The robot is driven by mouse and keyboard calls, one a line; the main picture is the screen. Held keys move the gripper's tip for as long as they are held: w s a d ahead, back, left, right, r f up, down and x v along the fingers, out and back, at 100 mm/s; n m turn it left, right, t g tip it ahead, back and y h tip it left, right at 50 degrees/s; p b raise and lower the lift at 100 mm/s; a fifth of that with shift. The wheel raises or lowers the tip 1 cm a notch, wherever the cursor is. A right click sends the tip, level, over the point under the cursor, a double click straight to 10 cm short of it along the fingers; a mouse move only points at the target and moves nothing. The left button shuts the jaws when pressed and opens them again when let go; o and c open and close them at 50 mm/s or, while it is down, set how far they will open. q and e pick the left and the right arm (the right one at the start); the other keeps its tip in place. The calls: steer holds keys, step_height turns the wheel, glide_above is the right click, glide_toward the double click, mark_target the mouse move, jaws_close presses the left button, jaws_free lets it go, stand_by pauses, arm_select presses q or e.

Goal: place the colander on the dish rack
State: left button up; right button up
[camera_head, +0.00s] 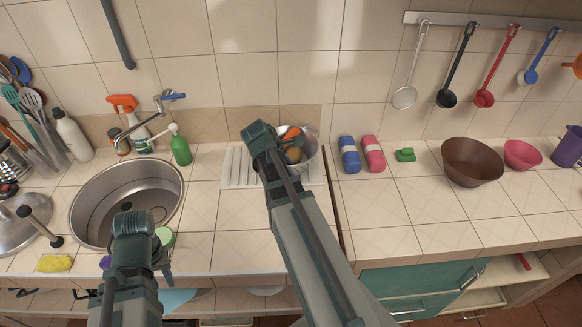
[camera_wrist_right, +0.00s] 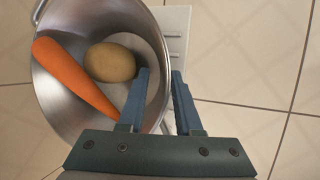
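The colander is a round silver metal bowl (camera_head: 310,150) holding an orange carrot (camera_head: 291,133) and a brown potato (camera_head: 293,155). In the head view it overlaps the right part of the white ribbed dish rack (camera_head: 240,168); I cannot tell whether it touches it. My right gripper (camera_wrist_right: 162,74) is at the colander's rim (camera_wrist_right: 160,30) in the wrist view. One finger is inside the bowl and the other outside, with a visible gap between them. A strip of rack (camera_wrist_right: 174,35) shows beyond the rim. My left gripper (camera_head: 133,228) is near the sink's front edge, fingers hidden.
A steel sink (camera_head: 150,180) lies left of the rack, with a green bottle (camera_head: 180,148) behind it. Blue (camera_head: 349,155) and pink (camera_head: 373,154) items, a green piece (camera_head: 405,155) and a brown bowl (camera_head: 472,163) stand right. The front right counter is clear.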

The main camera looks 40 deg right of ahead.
steer(key=p+v, duration=0.7)
steer(key=v, duration=0.3)
steer(key=shift+p, duration=0.4)
steer(key=shift+r, duration=0.1)
steer(key=s+a+f+m+y, duration=0.1)
steer(key=s+a, duration=0.4)
steer(key=a, duration=0.9)
steer(key=s+a+f+m+y, duration=0.1)
steer(key=s+a+m+y, duration=0.2)
steer(key=a, duration=1.2)
steer(key=s+m, duration=0.3)
steer(key=shift+s+a+f+g+y, duration=0.2)
steer(key=shift+a+f+g+y, duration=0.1)
steer(key=shift+g, duration=0.1)
